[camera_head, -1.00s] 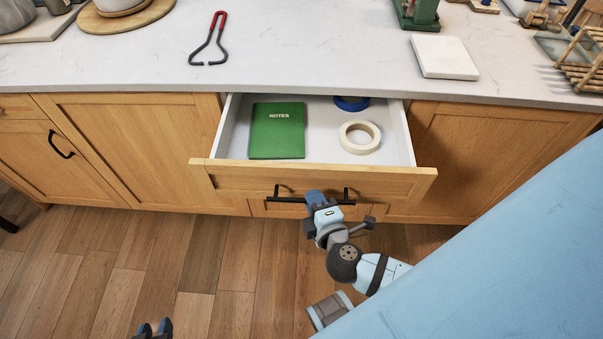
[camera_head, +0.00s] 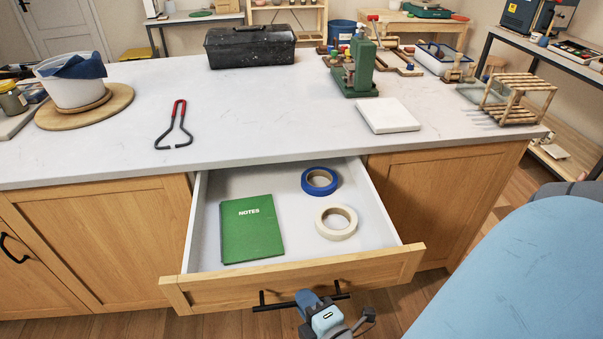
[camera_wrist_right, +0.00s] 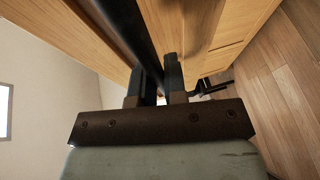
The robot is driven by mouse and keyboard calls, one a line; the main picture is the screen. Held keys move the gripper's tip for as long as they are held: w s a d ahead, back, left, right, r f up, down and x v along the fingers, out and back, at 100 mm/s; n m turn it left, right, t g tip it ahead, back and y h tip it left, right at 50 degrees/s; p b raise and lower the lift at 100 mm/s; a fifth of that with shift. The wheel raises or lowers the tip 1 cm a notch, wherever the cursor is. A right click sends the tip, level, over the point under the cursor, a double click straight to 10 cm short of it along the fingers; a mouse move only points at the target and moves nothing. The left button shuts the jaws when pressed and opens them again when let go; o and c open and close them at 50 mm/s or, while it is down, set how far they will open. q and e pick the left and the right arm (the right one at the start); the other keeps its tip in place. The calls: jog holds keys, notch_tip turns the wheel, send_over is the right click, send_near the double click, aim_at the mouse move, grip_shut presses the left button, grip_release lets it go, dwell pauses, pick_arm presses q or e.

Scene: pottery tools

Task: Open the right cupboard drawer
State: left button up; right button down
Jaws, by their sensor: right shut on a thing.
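The drawer (camera_head: 290,287) is pulled well out from under the counter, its white inside in view. Its black bar handle (camera_head: 272,306) runs along the wooden front. My right gripper (camera_head: 308,299) is shut on the handle near its middle. In the right wrist view the two fingers (camera_wrist_right: 160,80) of the right gripper close around the black handle bar (camera_wrist_right: 122,30). A green notebook (camera_head: 250,229), a blue tape roll (camera_head: 320,181) and a cream tape roll (camera_head: 336,221) lie inside the drawer. My left gripper is not in view.
The counter (camera_head: 240,130) above carries black tongs with red grips (camera_head: 176,125), a white slab (camera_head: 388,115), a green tool (camera_head: 361,65), a black toolbox (camera_head: 250,45) and a wooden rack (camera_head: 522,95). A closed cupboard door (camera_head: 100,235) is at left.

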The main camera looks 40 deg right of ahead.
jog(key=shift+s+a, duration=0.1)
dwell(0.3)
jog(key=c, duration=1.2)
grip_release()
